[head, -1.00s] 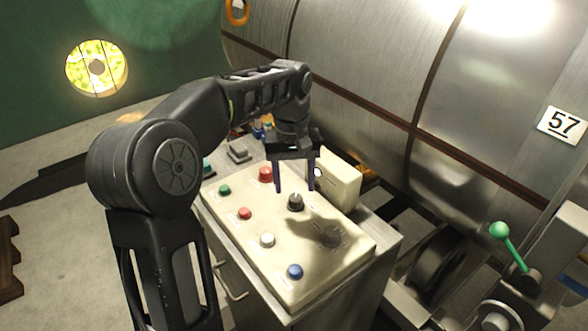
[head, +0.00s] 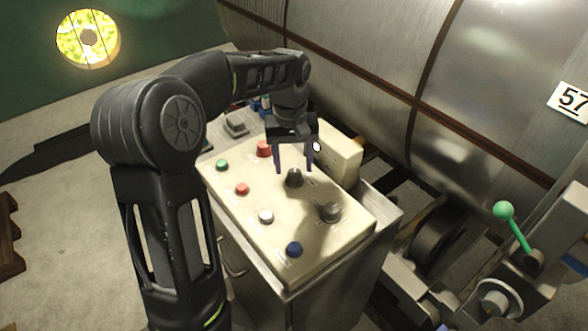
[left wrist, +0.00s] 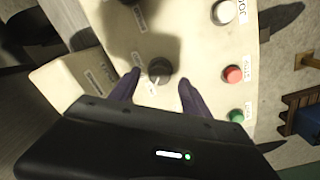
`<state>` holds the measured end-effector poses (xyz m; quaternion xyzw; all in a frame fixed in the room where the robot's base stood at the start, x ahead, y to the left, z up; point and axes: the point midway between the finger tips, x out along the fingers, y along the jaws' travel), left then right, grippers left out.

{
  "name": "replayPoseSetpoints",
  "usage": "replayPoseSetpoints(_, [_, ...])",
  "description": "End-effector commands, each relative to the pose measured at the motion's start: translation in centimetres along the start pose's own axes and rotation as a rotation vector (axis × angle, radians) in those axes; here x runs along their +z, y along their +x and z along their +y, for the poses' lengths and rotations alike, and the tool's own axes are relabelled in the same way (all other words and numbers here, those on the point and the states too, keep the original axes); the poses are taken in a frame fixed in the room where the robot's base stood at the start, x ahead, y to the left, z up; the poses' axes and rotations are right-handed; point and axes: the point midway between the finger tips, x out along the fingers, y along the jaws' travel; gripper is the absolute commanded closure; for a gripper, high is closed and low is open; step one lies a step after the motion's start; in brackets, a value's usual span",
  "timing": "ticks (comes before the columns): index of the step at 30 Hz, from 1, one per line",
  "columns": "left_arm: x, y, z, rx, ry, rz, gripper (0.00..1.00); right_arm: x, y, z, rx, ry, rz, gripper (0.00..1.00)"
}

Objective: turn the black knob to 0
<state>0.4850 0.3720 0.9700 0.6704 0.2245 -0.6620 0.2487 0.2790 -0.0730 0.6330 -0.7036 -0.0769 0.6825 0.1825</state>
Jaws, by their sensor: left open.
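A black knob (head: 294,178) stands on the cream sloped panel (head: 250,205), in its upper right part. A light pointer mark on it shows in the left wrist view (left wrist: 160,69); its scale is too small to read. My left gripper (head: 294,170) is open, its two dark fingers just above the knob, one on each side. In the left wrist view the fingertips (left wrist: 160,79) flank the knob with gaps on both sides, and it is not gripped. A second, larger dark knob (head: 330,212) sits lower right on the panel. My right gripper is not in view.
Red (head: 264,149), green (head: 222,165), white (head: 266,216) and blue (head: 294,249) buttons share the panel. A cream box (head: 340,158) stands close behind the gripper. A large metal tank (head: 350,60) rises behind. A green-handled lever (head: 504,210) is at right.

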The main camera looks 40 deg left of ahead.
Motion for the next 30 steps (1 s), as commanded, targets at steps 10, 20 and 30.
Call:
replayPoseSetpoints(10, [0.0,2.9,0.0,0.000,0.000,0.000,0.45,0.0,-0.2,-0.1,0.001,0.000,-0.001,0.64])
replayPoseSetpoints(20, [0.0,2.8,0.0,0.001,0.000,0.001,0.56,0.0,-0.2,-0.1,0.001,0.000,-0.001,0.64])
replayPoseSetpoints(30, [0.0,2.8,0.0,0.001,0.000,0.001,0.84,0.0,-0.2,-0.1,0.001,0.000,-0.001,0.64])
